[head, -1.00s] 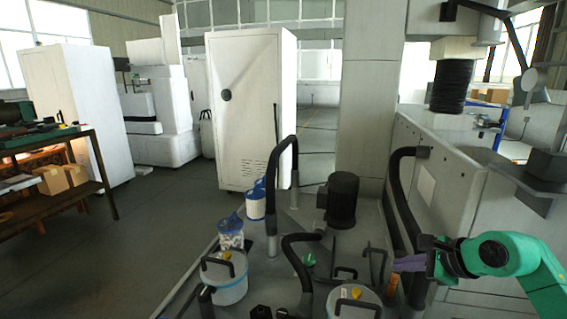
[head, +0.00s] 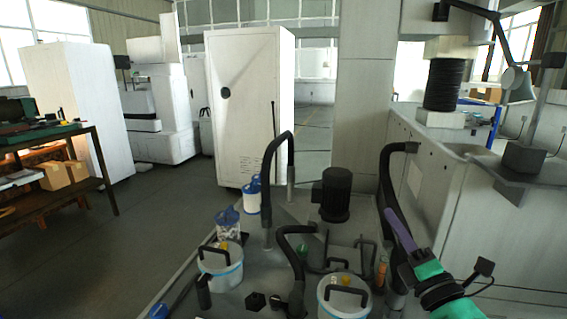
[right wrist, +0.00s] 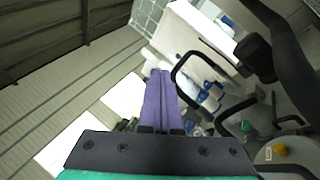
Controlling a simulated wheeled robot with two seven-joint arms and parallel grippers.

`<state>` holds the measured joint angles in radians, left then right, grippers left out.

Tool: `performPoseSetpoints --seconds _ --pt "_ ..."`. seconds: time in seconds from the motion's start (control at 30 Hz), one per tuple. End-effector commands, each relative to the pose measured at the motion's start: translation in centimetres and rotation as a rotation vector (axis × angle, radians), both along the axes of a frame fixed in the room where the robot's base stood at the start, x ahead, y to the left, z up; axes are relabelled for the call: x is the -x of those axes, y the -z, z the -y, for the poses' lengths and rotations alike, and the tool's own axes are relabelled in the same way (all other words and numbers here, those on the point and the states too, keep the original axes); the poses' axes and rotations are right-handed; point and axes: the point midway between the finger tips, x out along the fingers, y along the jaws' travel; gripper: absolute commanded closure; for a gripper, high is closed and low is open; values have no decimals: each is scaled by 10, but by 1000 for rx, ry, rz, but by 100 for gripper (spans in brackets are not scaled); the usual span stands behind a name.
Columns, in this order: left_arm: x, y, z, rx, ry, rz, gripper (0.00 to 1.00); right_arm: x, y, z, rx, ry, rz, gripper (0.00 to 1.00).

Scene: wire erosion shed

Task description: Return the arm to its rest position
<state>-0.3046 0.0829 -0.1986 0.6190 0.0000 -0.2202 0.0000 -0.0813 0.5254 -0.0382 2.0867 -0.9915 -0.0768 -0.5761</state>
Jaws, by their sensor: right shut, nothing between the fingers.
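My right gripper (head: 391,213) comes in from the lower right of the head view on its green and black arm. Its purple fingers point up and to the left, in front of the black hose and the white machine side. In the right wrist view the two purple fingers (right wrist: 160,85) lie together, with nothing between them. My left gripper is not in view.
The machine base carries a black motor (head: 336,195), black hoses (head: 275,165) and white buckets (head: 221,268). A black spool (head: 444,85) stands on the machine at right. A workbench (head: 60,190) is at far left. Floor between is clear.

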Motion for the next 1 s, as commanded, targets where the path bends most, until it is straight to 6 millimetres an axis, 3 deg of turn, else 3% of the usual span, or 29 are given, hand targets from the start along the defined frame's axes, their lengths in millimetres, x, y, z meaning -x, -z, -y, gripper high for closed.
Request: performPoseSetpoints --seconds 0.03,0.13,0.2,0.3,0.4,0.5,0.7,0.73,1.0 --pt "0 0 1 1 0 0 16 3 26 28 -282 80 -108 100" --pt "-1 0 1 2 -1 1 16 21 106 74 -803 273 -356 100" --pt "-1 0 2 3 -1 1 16 42 162 84 -1064 398 -515 100" --pt "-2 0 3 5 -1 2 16 78 225 80 -1322 553 -707 100" --pt "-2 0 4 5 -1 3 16 114 269 66 -1497 686 -865 100" --pt "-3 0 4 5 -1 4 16 148 300 49 -1621 803 -1005 100" --pt "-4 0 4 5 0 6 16 216 337 10 -1785 1023 -1267 100" --pt "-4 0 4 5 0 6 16 222 343 6 -1796 1051 -1294 100" --pt "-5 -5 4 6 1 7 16 211 447 6 -1763 1092 -1314 100"
